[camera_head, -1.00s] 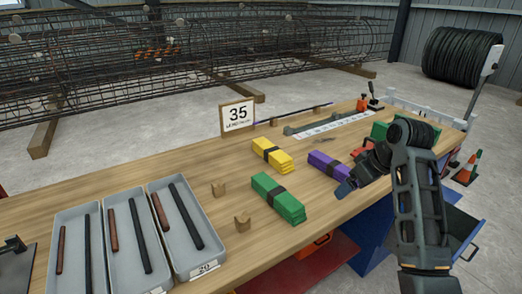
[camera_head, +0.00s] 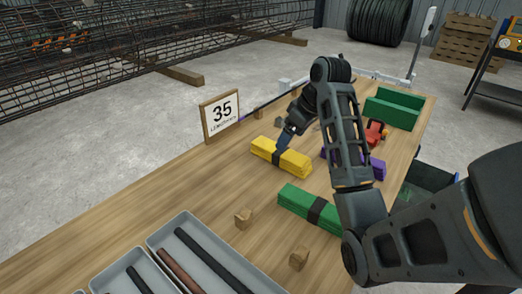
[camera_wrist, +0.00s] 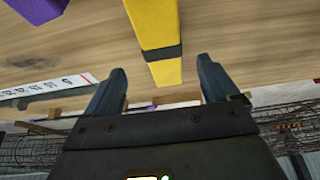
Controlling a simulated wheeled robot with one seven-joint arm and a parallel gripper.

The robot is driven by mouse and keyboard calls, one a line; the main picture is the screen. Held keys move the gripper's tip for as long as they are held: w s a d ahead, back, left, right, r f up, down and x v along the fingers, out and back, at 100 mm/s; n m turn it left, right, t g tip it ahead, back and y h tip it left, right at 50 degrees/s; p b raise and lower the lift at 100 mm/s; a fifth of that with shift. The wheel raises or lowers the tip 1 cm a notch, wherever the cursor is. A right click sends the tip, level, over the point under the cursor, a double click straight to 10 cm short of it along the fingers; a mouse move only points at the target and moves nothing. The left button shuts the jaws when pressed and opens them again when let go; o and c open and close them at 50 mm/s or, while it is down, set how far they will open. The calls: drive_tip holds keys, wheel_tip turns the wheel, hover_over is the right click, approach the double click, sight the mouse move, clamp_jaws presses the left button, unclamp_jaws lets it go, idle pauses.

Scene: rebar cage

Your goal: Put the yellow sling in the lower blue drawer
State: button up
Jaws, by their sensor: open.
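The yellow sling (camera_head: 281,156) is a folded bundle with a black band, lying on the wooden table. It also shows in the wrist view (camera_wrist: 152,25), lying lengthwise between the lines of my two fingers. My gripper (camera_head: 286,143) is at the far side of the sling, close to its black band. In the wrist view my gripper (camera_wrist: 160,85) is open, with nothing between its fingertips; I cannot tell whether a finger touches the sling. An open blue-grey drawer (camera_head: 428,180) partly shows beyond the table's right edge, mostly hidden by my arm.
A green sling (camera_head: 308,206) and a purple sling (camera_head: 377,168) lie near the yellow one. A sign reading 35 (camera_head: 221,115), wooden blocks (camera_head: 243,217), grey trays (camera_head: 205,262) and a green box (camera_head: 393,108) also stand on the table (camera_head: 150,215). The table's left part is clear.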

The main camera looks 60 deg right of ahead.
sight(281, 156)
drive_tip(key=shift+w+f, duration=0.1)
drive_tip(key=shift+w, duration=0.15)
drive_tip(key=shift+w+f, duration=0.2)
drive_tip(key=shift+f, duration=0.1)
drive_tip(key=shift+x, duration=3.45)
drive_tip(key=shift+r, duration=0.1)
clamp_jaws()
